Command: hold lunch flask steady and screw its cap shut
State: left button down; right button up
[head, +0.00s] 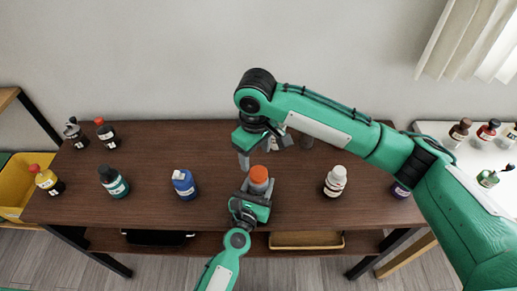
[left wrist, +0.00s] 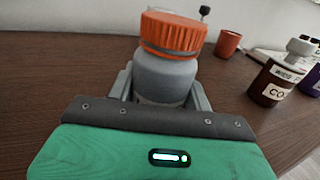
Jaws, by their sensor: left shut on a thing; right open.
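The lunch flask (left wrist: 165,78) is grey and stands upright on the brown table, with its orange ribbed cap (left wrist: 172,34) on top. In the head view the cap (head: 259,175) shows from above and hides most of the body. My left gripper (head: 254,193) is shut around the flask's body from the front; its fingers lie on both sides of the flask in the left wrist view. I cannot tell how tightly the cap sits. My right gripper (head: 257,150) is open and empty, pointing down just behind and above the cap, apart from it.
Dark bottles stand farther left. An orange-brown cup (left wrist: 228,43) is behind. A yellow bin (head: 17,184) is at the left; a white table (head: 450,128) with bottles is at the right.

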aim_at(259, 172)
jog(key=n, duration=0.5)
jog(key=shift+r, duration=0.15)
jog(key=n, duration=0.6)
jog(key=shift+d+r, duration=0.15)
jog(key=n, duration=0.4)
jog(key=shift+r+n, duration=0.1)
jog(key=shift+n, duration=0.3)
jog(key=n, duration=0.5)
jog(key=shift+d+r+n, duration=0.15)
jog(key=shift+d+n, duration=0.05)
jog(key=shift+n, duration=0.2)
jog(key=shift+f, duration=4.05)
